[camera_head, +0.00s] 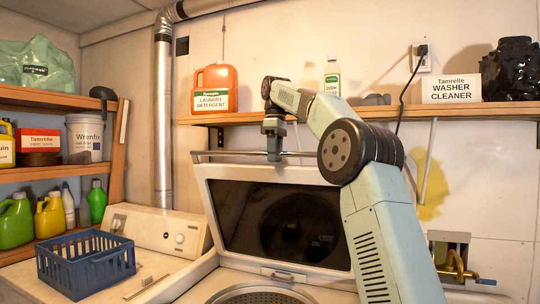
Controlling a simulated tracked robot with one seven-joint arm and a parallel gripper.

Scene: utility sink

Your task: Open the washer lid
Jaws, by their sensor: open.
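The washer lid (212,200) stands raised and tilted back, a pale frame around a dark window. A long bar handle (225,153) runs along its top edge. Below it, the washer's opening shows a perforated metal drum (262,290). My gripper (274,154) points down at the top edge of the lid, by the middle of the bar. Its jaws are open; their tips are small here, and I cannot tell whether they touch the bar. My arm hides the right side of the lid.
A blue basket (88,274) sits on the neighbouring machine, left of the lid. A wall shelf (240,115) above holds an orange detergent jug (214,88), a white bottle (332,76) and a washer cleaner box (451,90). A metal duct (162,120) rises behind.

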